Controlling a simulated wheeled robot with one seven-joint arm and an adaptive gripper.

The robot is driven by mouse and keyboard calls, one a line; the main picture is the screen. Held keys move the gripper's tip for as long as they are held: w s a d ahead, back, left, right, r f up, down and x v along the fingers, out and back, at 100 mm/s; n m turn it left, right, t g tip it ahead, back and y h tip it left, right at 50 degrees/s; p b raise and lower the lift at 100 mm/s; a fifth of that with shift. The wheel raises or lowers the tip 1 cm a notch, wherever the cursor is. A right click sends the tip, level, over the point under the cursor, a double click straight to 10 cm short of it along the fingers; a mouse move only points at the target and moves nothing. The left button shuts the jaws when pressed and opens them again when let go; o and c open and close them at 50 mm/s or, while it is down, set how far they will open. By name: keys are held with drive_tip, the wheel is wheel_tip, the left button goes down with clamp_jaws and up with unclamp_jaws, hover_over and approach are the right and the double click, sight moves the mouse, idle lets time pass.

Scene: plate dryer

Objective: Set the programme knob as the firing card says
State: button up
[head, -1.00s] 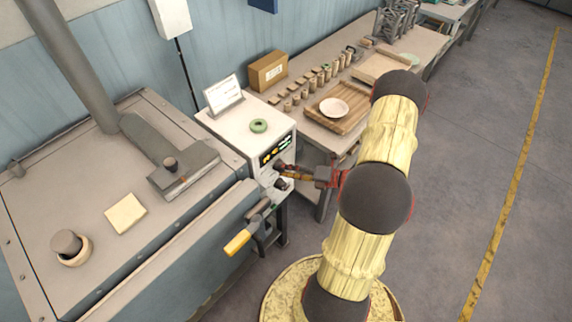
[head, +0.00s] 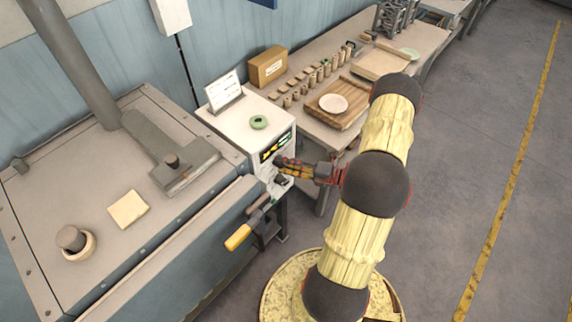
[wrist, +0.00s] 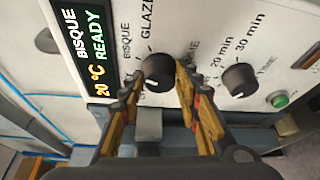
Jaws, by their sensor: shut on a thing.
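The programme knob (wrist: 158,72) is a round black knob on the white control panel (wrist: 205,20). BISQUE and GLAZE are printed beside it, and another label is partly hidden by a finger. My gripper (wrist: 160,78) has its yellow fingers shut on this knob, one on each side; it also shows at the panel in the head view (head: 281,164). The display (wrist: 88,48) reads BISQUE, 20 °C, READY. The firing card (head: 224,91) stands on top of the control box (head: 225,125); its writing is too small to read.
A time knob (wrist: 238,80) marked 20 min and 30 min and a green button (wrist: 280,99) sit right of my fingers. A yellow-handled lever (head: 238,237) sticks out below the box.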

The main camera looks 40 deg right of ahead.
drive_tip(key=o, duration=1.1)
drive_tip(key=shift+s+d, duration=0.1)
drive_tip(key=v, duration=1.1)
drive_tip(key=shift+s+d, duration=0.15)
drive_tip(key=shift+s, duration=0.2)
